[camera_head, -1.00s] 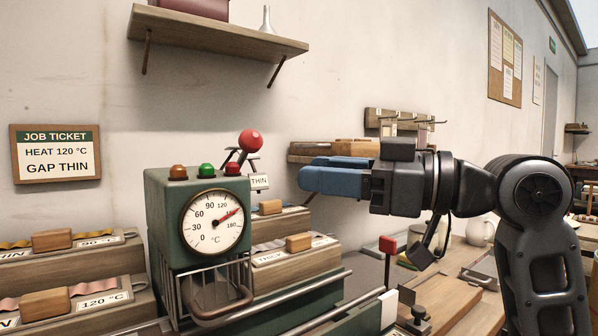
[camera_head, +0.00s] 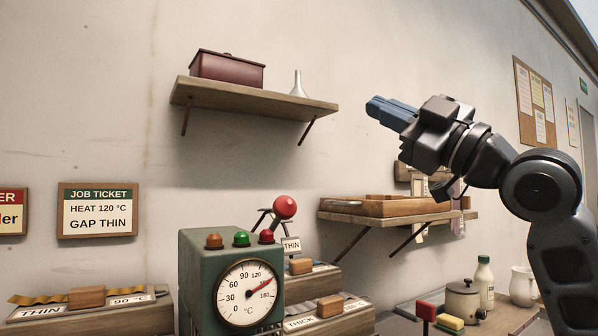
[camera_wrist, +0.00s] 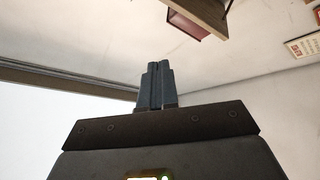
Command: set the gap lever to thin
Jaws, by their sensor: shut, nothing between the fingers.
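The gap lever's red ball knob (camera_head: 284,207) stands above the back right of the green machine (camera_head: 205,270), on a dark arm. A small THIN label (camera_head: 292,246) hangs just below the knob. The job ticket (camera_head: 98,210) on the wall reads HEAT 120 °C and GAP THIN.
A wall shelf (camera_head: 255,95) with a dark red box (camera_head: 227,69) and a small white funnel-like bottle (camera_head: 298,84) is left of my gripper. A lower shelf (camera_head: 390,215) with wooden trays lies below it. A THICK-labelled block (camera_head: 325,318) sits beside the machine.

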